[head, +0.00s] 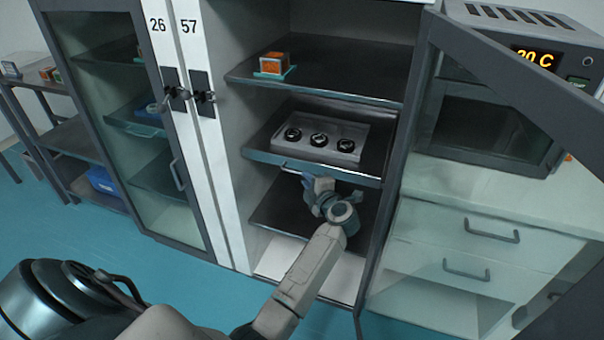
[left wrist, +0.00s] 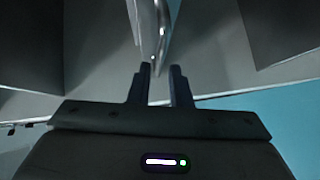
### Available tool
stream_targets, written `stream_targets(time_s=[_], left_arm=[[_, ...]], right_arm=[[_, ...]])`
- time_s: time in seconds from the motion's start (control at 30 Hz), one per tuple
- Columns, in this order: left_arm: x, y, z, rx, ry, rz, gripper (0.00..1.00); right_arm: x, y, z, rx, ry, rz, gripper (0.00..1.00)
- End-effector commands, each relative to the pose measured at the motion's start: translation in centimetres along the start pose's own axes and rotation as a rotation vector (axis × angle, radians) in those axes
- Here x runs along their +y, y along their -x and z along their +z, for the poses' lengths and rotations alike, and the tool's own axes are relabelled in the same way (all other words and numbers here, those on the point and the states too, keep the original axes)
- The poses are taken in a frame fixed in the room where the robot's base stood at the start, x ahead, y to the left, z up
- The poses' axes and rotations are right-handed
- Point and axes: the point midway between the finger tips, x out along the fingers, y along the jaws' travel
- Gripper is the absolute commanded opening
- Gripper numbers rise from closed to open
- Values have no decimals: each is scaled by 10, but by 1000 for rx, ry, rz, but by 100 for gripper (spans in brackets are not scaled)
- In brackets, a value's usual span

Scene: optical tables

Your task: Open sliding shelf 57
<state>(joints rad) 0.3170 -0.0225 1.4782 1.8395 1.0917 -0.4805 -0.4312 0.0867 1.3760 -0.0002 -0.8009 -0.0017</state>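Inside, a dark middle shelf (head: 262,143) with a blue-green front edge carries a grey tray (head: 345,131) with three round black pieces. My left gripper (head: 308,180) is just below and in front of this shelf's front edge. In the left wrist view its two fingers (left wrist: 160,82) are apart, with a curved pale bar (left wrist: 152,30), probably the shelf's handle, at or just beyond the tips. I cannot tell whether they touch. My right gripper is not in view.
An upper shelf (head: 335,60) holds an orange box (head: 274,64); a lower shelf (head: 275,213) is partly behind my arm. A white drawer unit (head: 490,235) and an oven-like device (head: 490,110) stand at right.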

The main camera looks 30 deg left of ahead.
Motion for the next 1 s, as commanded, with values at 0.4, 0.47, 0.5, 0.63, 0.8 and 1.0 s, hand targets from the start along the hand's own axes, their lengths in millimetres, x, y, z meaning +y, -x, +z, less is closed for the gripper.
stream_targets(time_s=[0.4, 0.47, 0.5, 0.63, 0.8, 1.0], left_arm=[[0, -45, 0, -1, 0, 1, 18], [0, -46, 0, -1, 0, 0, 18], [0, -46, 0, -1, 0, 0, 18], [0, -46, 0, -1, 0, 0, 18], [0, -46, 0, -1, 0, 0, 0], [-1, -46, 0, -1, 0, 0, 0]], right_arm=[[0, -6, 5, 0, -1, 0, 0], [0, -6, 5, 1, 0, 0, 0], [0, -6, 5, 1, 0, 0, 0], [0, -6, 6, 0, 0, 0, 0], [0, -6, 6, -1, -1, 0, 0], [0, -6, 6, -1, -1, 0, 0]])
